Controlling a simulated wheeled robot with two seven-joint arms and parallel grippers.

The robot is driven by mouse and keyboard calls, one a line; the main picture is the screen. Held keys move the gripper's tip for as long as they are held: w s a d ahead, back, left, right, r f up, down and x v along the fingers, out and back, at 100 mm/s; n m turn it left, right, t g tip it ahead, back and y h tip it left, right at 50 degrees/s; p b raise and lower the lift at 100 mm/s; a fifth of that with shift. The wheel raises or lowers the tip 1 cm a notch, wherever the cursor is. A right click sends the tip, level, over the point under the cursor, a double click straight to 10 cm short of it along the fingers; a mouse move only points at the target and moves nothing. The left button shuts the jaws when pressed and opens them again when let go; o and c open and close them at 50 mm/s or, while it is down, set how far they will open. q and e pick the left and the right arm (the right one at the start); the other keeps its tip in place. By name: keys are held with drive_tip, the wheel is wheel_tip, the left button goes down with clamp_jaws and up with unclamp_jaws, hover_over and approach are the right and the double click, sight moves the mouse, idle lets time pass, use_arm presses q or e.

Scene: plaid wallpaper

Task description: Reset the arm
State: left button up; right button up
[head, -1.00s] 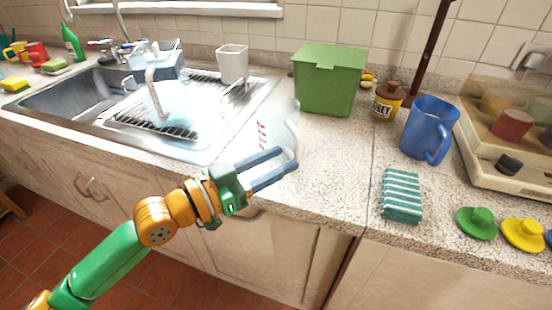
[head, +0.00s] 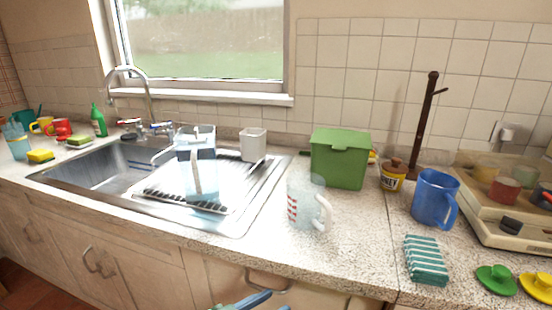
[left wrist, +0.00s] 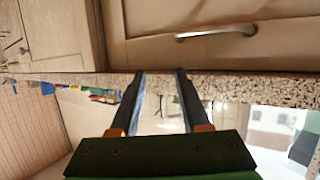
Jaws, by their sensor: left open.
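My left gripper (head: 258,302) shows only as blue finger parts at the bottom edge of the head view, below the counter's front edge. In the left wrist view its two dark fingers (left wrist: 159,74) stand apart with nothing between them. A clear measuring cup (head: 305,205) with red marks and a pale handle stands upright on the speckled counter (head: 350,240), apart from the gripper. My right gripper is not in view.
A drawer front with a metal handle (left wrist: 216,33) is close to the left gripper. On the counter are a green bin (head: 340,160), a blue pitcher (head: 434,197), a striped cloth (head: 425,260) and a drying rack (head: 220,195) holding a clear container (head: 200,178).

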use_arm(q)
drive_tip(key=s+a+f+n+g+y, duration=0.7)
drive_tip(key=s+a+f+y, duration=0.3)
drive_tip(key=s+a+f, duration=0.65)
drive_tip(key=s+d+f+g+p, duration=0.1)
drive_tip(key=s+f+p, duration=0.1)
drive_tip(key=f, duration=0.4)
drive_tip(key=s+d+f+p, duration=0.1)
drive_tip(key=f+p, duration=0.1)
drive_tip(key=f, duration=0.5)
drive_tip(key=s+a+f+p, duration=0.1)
drive_tip(key=s+f+p, duration=0.1)
drive_tip(key=s, duration=0.4)
drive_tip(key=s+a+f+g+p, duration=0.1)
drive_tip(key=s+f+p, duration=0.1)
drive_tip(key=s+f, duration=0.3)
drive_tip(key=shift+s+a+m, duration=0.3)
drive_tip(key=shift+s, duration=0.55)
